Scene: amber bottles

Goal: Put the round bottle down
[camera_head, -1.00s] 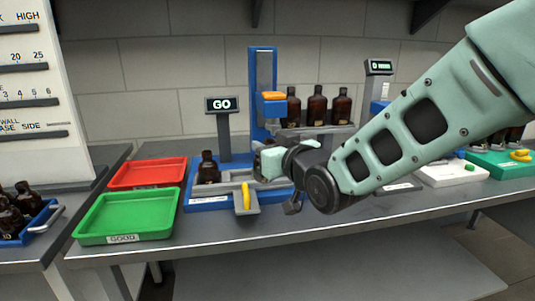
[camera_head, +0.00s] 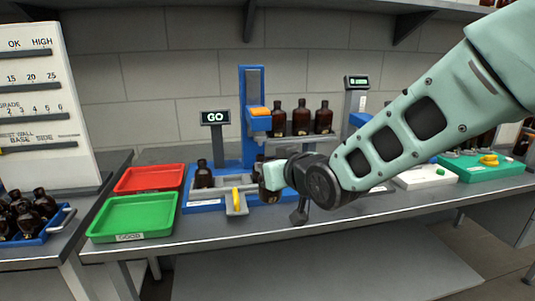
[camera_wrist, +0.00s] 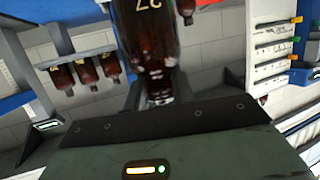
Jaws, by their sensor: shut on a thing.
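The held bottle is dark amber with the number 27 on it, and fills the top middle of the wrist view (camera_wrist: 150,35). My gripper (camera_wrist: 155,90) is shut on it, near its neck. In the head view, my gripper (camera_head: 271,174) is at the right part of the blue fixture (camera_head: 205,207), and the dark held bottle (camera_head: 266,192) shows partly beside it. The bottle looks about upright, like the rack bottles. I cannot tell whether its base touches anything. Another amber bottle (camera_head: 203,175) stands on the fixture's left part.
A yellow-handled grey part (camera_head: 237,200) is at the fixture's front. Several bottles (camera_head: 301,119) stand on a raised rack behind. A green tray (camera_head: 130,216) and a red tray (camera_head: 150,179) lie empty at left. A blue crate (camera_head: 50,234) holds bottles. A screen reads GO (camera_head: 215,118).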

